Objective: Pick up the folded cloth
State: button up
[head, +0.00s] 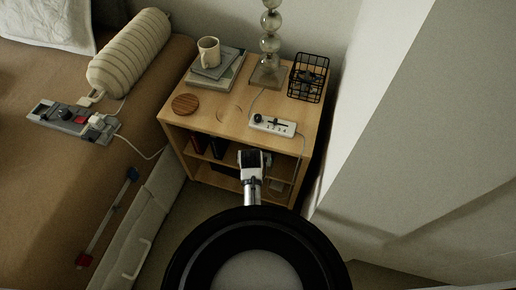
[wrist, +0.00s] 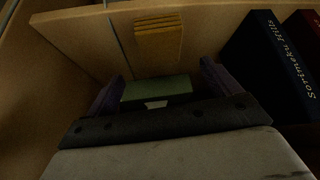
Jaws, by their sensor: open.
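A tan item with stacked layered edges, which looks like the folded cloth (wrist: 158,40), lies inside the shelf compartment at the top middle of the wrist view. A small tan patch in the lower part of the nightstand in the head view (head: 278,186) may be the same item. My gripper (wrist: 163,72) is open, its two purple fingers apart, with the tan item beyond the fingertips and not between them. A green block (wrist: 157,89) shows between the finger bases; I cannot tell what it is. In the head view my gripper (head: 254,160) is at the nightstand's open front, fingertips hidden.
The wooden nightstand (head: 225,115) holds a mug (head: 208,51) on books, a round coaster (head: 185,104), a lamp (head: 269,45), a wire basket (head: 309,78) and a power strip (head: 273,125). A dark blue book (wrist: 268,65) stands right of my fingers. The bed is left, a pale wall right.

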jog(key=shift+w+f, duration=0.4)
jog(key=shift+f, duration=0.15)
jog(key=x, duration=0.5)
jog(key=shift+s+a+f+b, duration=0.1)
jog(key=shift+s+f+b, duration=0.2)
jog(key=shift+s, duration=0.1)
jog(key=shift+w+f, duration=0.3)
jog(key=shift+f, duration=0.05)
jog(key=c, duration=1.1)
